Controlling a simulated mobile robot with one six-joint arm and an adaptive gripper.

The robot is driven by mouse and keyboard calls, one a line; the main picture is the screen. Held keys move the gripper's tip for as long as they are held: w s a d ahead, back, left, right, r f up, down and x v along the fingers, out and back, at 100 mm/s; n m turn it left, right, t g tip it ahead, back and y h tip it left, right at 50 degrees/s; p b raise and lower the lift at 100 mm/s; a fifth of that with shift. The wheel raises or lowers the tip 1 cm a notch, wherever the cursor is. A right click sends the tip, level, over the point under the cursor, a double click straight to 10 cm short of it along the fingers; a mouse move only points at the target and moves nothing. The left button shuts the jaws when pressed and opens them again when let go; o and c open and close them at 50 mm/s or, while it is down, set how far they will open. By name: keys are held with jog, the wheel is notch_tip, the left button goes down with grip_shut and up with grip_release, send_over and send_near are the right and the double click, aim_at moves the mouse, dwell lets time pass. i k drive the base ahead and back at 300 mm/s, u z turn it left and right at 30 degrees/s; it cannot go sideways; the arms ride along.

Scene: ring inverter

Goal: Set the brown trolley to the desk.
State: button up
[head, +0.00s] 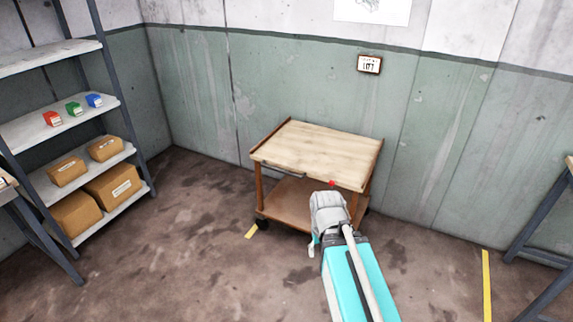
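The brown trolley (318,152) stands near the green back wall, a little right of centre. It has a pale wooden top, a lower brown shelf and dark wheels. My gripper (328,190) is at the trolley's near edge, by a small red spot. My arm's grey end part hides the fingers, so I cannot tell if they touch or grip the trolley. A table (540,222) with blue-grey legs is cut off at the right edge. Another similar table (42,238) is cut off at the left edge. I cannot tell which is the desk.
A metal shelf unit (112,104) at left holds cardboard boxes (112,186) and small red, green and blue boxes. Yellow floor tape (487,285) lies at right, and a short piece (251,230) lies by the trolley's left wheel.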

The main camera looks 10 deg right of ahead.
aim_at(313, 156)
jog(key=i, duration=0.95)
jog(key=u, duration=0.05)
